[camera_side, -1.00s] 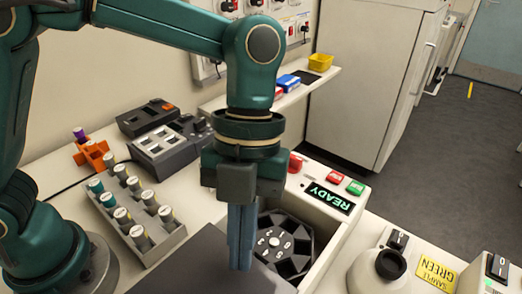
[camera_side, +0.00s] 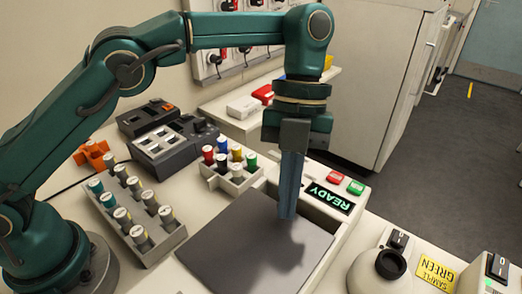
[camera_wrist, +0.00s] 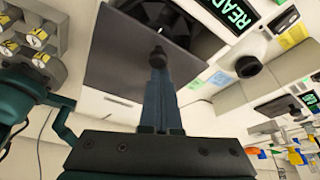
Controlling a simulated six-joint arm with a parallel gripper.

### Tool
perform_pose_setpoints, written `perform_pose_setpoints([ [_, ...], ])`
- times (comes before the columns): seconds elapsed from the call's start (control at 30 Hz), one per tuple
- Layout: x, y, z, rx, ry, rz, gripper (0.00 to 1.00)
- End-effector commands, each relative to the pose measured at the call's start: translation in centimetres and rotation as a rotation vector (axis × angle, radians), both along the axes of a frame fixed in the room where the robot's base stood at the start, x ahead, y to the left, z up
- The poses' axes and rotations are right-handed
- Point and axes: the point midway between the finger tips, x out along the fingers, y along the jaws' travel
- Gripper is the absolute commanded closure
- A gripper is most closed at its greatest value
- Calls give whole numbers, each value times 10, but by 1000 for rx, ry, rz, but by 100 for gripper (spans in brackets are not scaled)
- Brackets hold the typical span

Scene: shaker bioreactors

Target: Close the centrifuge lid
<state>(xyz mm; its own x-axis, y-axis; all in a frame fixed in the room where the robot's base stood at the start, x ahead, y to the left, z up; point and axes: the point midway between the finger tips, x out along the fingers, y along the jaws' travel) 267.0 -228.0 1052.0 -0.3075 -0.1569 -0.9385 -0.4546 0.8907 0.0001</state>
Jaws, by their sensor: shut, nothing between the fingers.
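The centrifuge lid (camera_side: 245,250) is a flat dark grey panel. In the side view it hides the rotor. In the wrist view the lid (camera_wrist: 115,60) shows beside my fingers, and part of the dark rotor bowl (camera_wrist: 205,25) is visible past its edge, so it does not look fully down. The centrifuge body (camera_side: 342,225) is white with a green READY display (camera_side: 329,198). My gripper (camera_side: 286,216) is shut and empty, pointing down over the lid's far right part. Its fingertips also show in the wrist view (camera_wrist: 158,55); contact with the lid is unclear.
A rack of capped tubes (camera_side: 140,235) stands left of the centrifuge. A smaller rack with coloured caps (camera_side: 230,178) is behind it. Red (camera_side: 335,177) and green (camera_side: 355,187) buttons sit by the display.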

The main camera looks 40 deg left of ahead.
Motion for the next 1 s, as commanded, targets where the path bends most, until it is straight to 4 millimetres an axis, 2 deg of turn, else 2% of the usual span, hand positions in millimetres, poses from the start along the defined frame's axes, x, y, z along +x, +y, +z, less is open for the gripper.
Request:
perform_pose_setpoints([
  [0.37,1,0,0,0,-1,0,100],
  [0.53,-5,-2,7,9,-35,-32,100],
  [0.77,-36,-4,46,54,-235,-218,100],
  [1.0,-74,10,85,92,-500,-464,100],
])
